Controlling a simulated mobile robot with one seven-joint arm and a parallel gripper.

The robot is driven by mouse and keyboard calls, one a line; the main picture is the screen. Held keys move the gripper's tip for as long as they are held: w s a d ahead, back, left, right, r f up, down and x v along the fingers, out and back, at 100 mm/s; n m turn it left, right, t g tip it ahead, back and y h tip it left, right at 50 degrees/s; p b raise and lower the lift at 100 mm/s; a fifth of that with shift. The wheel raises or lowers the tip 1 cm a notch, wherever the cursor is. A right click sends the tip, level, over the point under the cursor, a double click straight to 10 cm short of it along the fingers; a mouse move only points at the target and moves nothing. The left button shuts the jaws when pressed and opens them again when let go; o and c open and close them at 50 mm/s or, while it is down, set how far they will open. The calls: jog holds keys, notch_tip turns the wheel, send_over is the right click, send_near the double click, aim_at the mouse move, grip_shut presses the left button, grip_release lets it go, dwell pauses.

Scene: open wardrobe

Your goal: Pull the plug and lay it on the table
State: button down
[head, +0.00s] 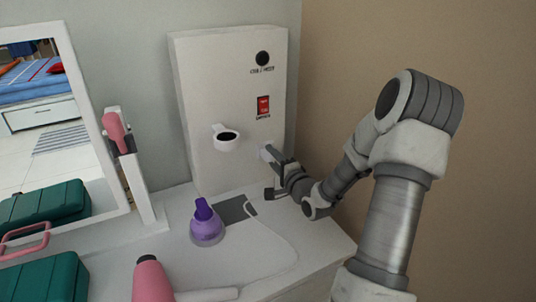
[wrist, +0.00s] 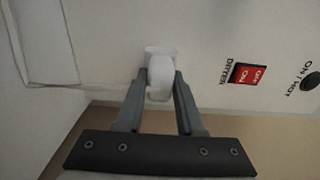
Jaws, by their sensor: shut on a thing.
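The white plug (wrist: 159,82) is at the front of the white panel box (head: 205,88), against its socket plate. My gripper (wrist: 160,88) is shut on the plug, with one finger on each side of it. In the head view my gripper (head: 275,155) reaches the lower right of the panel, and the plug (head: 266,152) is partly hidden by it. A thin white cord (head: 275,233) curves over the white table (head: 318,248) below. I cannot tell whether the plug's pins are in the socket.
A red switch (head: 263,107) and a black knob (head: 263,58) are above on the panel. A round holder (head: 226,138) juts out left of the plug. Bare table lies at right.

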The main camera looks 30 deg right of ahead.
jog(key=shift+s+a+p, duration=0.1)
jog(key=shift+s+p, duration=0.3)
jog(key=shift+s, duration=0.9)
dwell(1.1)
jog(key=s, duration=0.3)
jog(key=shift+s+a+p, duration=0.1)
jog(key=shift+s+p, duration=0.2)
jog(key=shift+s, duration=0.1)
jog(key=shift+r, duration=0.1)
dwell(0.4)
